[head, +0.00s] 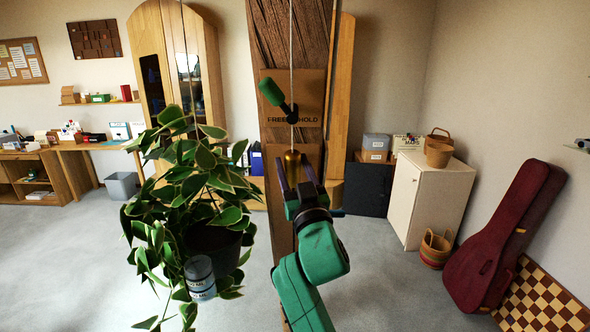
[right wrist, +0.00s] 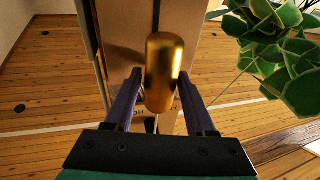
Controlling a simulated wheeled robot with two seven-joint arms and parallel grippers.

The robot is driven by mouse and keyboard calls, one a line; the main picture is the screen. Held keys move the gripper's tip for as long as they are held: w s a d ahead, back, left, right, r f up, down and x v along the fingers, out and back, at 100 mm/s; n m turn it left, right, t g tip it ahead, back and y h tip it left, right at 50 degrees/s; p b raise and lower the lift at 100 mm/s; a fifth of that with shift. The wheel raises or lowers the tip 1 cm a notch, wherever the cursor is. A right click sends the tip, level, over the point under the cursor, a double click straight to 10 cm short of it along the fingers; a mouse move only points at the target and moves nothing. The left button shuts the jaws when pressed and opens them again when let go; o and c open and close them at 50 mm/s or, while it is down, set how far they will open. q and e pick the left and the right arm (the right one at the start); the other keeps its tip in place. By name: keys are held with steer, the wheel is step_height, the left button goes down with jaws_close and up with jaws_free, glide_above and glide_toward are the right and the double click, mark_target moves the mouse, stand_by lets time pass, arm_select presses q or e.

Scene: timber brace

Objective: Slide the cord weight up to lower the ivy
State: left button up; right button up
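The brass cord weight (head: 292,168) hangs upright on a thin cord (head: 291,50) in front of the timber post (head: 281,222). My right gripper (head: 295,172) is open, its two fingers pointing up on either side of the weight. In the right wrist view the weight (right wrist: 163,75) stands between the spread fingers (right wrist: 157,95), with a visible gap on the left; contact on the right is unclear. The ivy (head: 190,180) hangs in a dark pot (head: 212,240) left of the post. My left gripper is out of view.
A lever with a green handle (head: 271,92) sits on the post above the weight, tilted left beside a plate (head: 308,90) marked FREE and HOLD. Ivy leaves hang close to my right gripper's left side. A white cabinet (head: 428,200) and red instrument case (head: 505,240) stand right.

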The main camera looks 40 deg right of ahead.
steer(key=shift+f, duration=0.15)
steer(key=shift+f, duration=0.1)
steer(key=v, duration=1.2)
steer(key=shift+b, duration=0.35)
steer(key=shift+w, duration=0.1)
